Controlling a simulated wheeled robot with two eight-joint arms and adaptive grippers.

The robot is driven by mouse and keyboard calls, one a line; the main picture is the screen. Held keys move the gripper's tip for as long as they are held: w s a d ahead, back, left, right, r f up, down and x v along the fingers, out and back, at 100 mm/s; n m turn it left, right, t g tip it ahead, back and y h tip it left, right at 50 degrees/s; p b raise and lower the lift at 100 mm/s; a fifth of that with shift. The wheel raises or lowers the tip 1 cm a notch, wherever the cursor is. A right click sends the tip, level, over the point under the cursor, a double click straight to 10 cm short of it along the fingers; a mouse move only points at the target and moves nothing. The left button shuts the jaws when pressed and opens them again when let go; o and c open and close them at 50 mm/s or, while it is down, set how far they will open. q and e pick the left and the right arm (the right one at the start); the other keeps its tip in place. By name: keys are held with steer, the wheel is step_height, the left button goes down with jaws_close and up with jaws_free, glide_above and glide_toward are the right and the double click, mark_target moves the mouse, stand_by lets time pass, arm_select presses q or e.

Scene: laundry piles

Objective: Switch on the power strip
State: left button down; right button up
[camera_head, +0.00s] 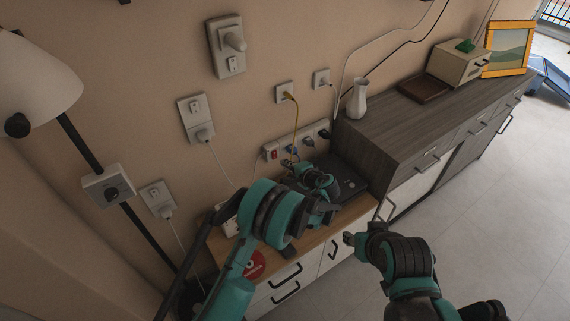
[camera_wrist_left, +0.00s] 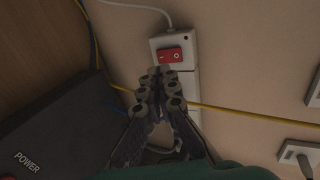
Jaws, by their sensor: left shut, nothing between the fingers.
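The white power strip (camera_head: 284,149) is fixed low on the wall above the wooden cabinet, with plugs in it. Its red rocker switch (camera_head: 273,155) is at the left end. In the left wrist view the strip (camera_wrist_left: 159,42) and the red switch (camera_wrist_left: 170,55) show just beyond the fingertips. My left gripper (camera_wrist_left: 161,75) is shut and empty, its tips close below the switch; contact cannot be told. In the head view my left gripper (camera_head: 318,177) is over the cabinet top, in front of the strip. My right gripper (camera_head: 349,239) is in front of the cabinet; its jaws are unclear.
A black box (camera_head: 350,185), marked POWER in the wrist view (camera_wrist_left: 60,135), sits below the strip. A yellow cable (camera_head: 295,122) hangs across the strip. A grey-topped sideboard (camera_head: 400,125) with a white vase (camera_head: 358,98) stands at right. Open floor lies in front.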

arm_select(q)
steer(key=p+v, duration=0.3)
steer(key=v, duration=0.5)
steer(key=shift+s+r, duration=0.2)
arm_select(e)
steer(key=r, duration=0.3)
steer(key=shift+w+a+r, duration=0.15)
steer(key=shift+w+a, duration=0.05)
steer(key=shift+w, duration=0.1)
arm_select(q)
steer(key=shift+d, duration=0.1)
